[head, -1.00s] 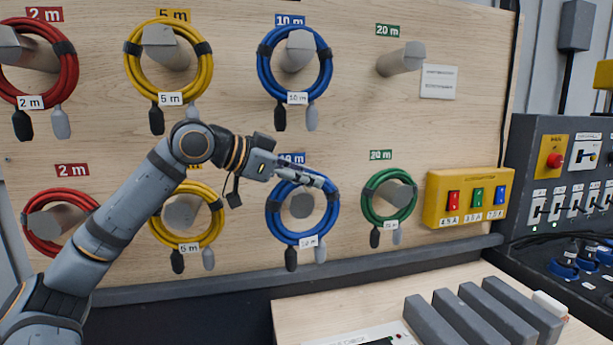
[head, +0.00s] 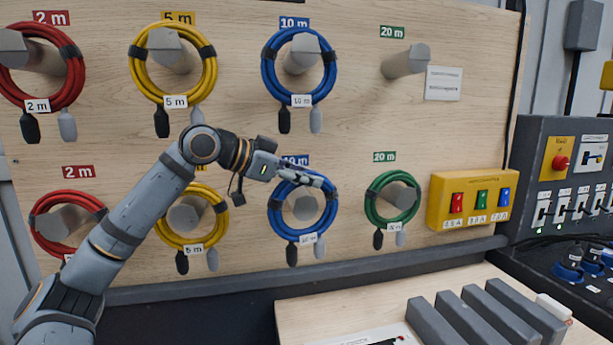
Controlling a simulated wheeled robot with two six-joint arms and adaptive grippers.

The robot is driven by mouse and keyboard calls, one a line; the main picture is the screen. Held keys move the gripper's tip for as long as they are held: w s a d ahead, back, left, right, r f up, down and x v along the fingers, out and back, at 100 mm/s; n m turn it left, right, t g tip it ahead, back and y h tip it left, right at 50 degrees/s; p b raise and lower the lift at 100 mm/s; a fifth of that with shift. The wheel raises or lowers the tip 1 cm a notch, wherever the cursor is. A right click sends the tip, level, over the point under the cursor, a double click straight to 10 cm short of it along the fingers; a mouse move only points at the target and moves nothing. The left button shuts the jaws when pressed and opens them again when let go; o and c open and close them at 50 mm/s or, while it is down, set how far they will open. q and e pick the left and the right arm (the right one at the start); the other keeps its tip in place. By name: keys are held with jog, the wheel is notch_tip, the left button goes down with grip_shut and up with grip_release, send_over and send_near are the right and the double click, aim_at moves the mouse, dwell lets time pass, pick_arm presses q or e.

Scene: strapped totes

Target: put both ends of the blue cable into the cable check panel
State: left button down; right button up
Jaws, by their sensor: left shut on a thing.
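The lower blue cable (head: 274,222) is a coil around a grey peg under a 10 m label, with one black and one grey end hanging below it. My left gripper (head: 314,181) is at the top of this coil and shut on it; its fingers hide part of the upper loop. Another blue cable (head: 268,82) hangs on the peg above, apart from the gripper. A white-faced panel (head: 365,339) is cut off at the bottom edge; I cannot tell whether it is the cable check panel. My right gripper is out of view.
Yellow coils (head: 137,82) and red coils (head: 77,82) hang to the left, a green coil (head: 372,207) close to the right. A yellow switch box (head: 470,180) is further right. Grey blocks (head: 463,322) stand on the light bench (head: 300,313). The top right peg (head: 406,62) is empty.

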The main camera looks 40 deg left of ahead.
pick_arm(q)
jog(key=shift+w+a+p, duration=1)
jog(key=shift+w+a, duration=0.3)
jog(key=shift+a, duration=0.3)
jog(key=shift+w+a+f, duration=0.15)
jog(key=shift+a, duration=0.05)
jog(key=shift+d, duration=0.1)
jog(key=shift+s+d+b, duration=0.85)
jog(key=shift+d+b, duration=0.05)
jog(key=shift+b, duration=0.05)
jog(key=shift+s+d+b, duration=0.7)
jog(key=shift+s+d, duration=0.1)
jog(key=shift+d, duration=0.15)
jog(key=s+d+b, duration=0.2)
jog(key=s+d, duration=0.3)
jog(key=d, duration=0.1)
dwell(0.4)
jog(key=shift+s, duration=0.1)
